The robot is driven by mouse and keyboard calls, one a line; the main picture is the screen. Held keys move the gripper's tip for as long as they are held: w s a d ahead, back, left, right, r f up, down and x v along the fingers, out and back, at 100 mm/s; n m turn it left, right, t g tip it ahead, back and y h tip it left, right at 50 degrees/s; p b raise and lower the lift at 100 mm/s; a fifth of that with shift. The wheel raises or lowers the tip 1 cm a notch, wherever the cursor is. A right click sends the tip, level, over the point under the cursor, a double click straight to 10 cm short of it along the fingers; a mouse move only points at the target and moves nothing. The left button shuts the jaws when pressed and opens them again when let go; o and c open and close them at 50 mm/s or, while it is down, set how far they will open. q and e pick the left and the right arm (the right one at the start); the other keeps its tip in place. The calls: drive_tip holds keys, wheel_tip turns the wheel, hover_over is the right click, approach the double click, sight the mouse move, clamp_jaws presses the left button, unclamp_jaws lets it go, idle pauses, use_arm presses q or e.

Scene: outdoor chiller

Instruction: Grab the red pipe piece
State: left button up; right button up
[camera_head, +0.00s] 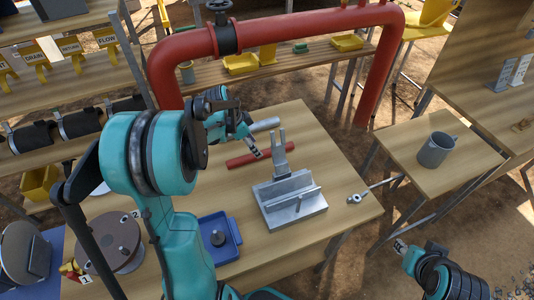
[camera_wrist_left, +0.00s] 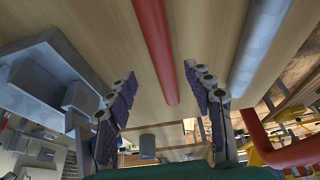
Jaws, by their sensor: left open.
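The red pipe piece (camera_head: 249,158) lies on the wooden table in the head view, partly hidden by my left gripper (camera_head: 260,143). In the left wrist view the red pipe piece (camera_wrist_left: 155,42) runs between the two spread fingers of my left gripper (camera_wrist_left: 160,75), with bare table on both sides. The left gripper is open and empty, close to the pipe; I cannot tell whether it touches. My right gripper (camera_head: 415,246) is at the lower right of the head view, away from the table, and its jaw opening is unclear.
A grey pipe (camera_head: 264,125) lies behind the red piece; it also shows in the wrist view (camera_wrist_left: 262,40). A grey metal fixture (camera_head: 290,199) stands in front. A blue tray (camera_head: 233,238) is nearer. A large red pipe frame (camera_head: 185,48) with a valve rises behind the table.

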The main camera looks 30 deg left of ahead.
use_arm(q)
drive_tip(key=b+x, duration=0.1)
drive_tip(key=x, duration=0.3)
drive_tip(key=b+x, duration=0.1)
drive_tip(key=x, duration=0.1)
drive_tip(key=shift+w+a+b, duration=0.15)
drive_tip(key=shift+a+b, duration=0.1)
drive_tip(key=shift+b, duration=0.05)
clamp_jaws()
